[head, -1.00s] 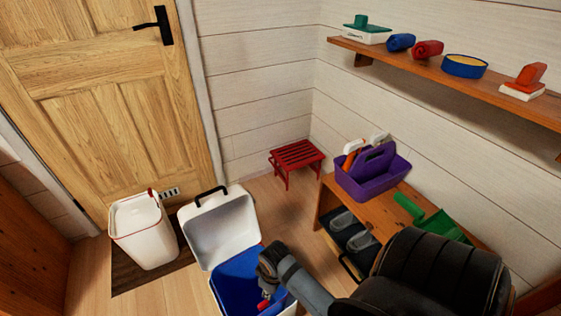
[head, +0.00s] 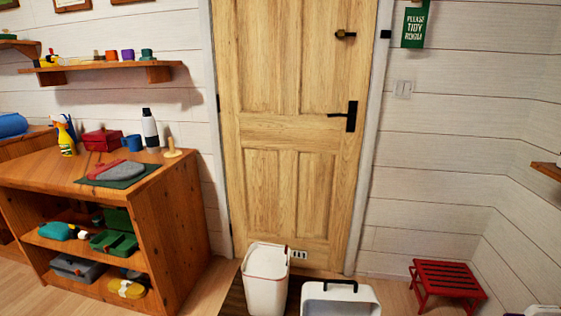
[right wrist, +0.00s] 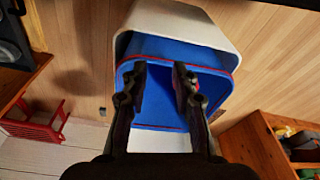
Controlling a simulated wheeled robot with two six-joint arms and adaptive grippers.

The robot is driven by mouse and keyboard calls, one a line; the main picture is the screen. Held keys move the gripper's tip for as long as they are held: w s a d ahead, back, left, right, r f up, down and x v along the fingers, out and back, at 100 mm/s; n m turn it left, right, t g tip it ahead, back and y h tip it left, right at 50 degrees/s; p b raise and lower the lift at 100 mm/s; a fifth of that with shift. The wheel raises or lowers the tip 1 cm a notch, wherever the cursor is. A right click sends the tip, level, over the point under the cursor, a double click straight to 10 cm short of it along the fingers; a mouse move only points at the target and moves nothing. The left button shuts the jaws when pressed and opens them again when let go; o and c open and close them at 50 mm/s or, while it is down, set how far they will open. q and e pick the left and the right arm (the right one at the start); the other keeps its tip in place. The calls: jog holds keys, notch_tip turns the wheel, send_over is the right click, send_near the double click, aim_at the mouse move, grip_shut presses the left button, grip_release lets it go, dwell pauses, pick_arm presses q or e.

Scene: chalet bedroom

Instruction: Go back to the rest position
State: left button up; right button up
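My right gripper (right wrist: 159,70) shows in the right wrist view with its two dark fingers apart and nothing between them. It is over the blue inside of an open white box (right wrist: 150,130) with a red rim line; I cannot tell the exact height. A small red bit shows beside the right finger, mostly hidden. Neither gripper shows in the head view. My left gripper is out of sight.
A white bin (head: 266,282) stands before the wooden door (head: 285,130). A red stool (head: 446,280) stands at the right. A wooden shelf unit (head: 180,215) with tools and bottles is at the left. Bare floor shows between the lid and the stool.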

pick_arm(q)
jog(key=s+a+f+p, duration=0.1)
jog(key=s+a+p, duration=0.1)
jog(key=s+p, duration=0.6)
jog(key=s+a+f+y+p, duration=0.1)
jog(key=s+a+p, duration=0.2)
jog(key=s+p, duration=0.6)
jog(key=p, duration=0.3)
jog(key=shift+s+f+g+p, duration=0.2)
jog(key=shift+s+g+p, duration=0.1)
jog(key=shift+p, duration=0.05)
pick_arm(e)
jog(key=s+d+f, duration=0.1)
jog(key=s+d, duration=0.1)
jog(key=s, duration=0.6)
jog(key=s+d+f+h, duration=0.1)
jog(key=s+d, duration=0.2)
jog(key=s, duration=0.6)
jog(key=shift+s+f+g, duration=0.2)
jog(key=shift+s+g, duration=0.1)
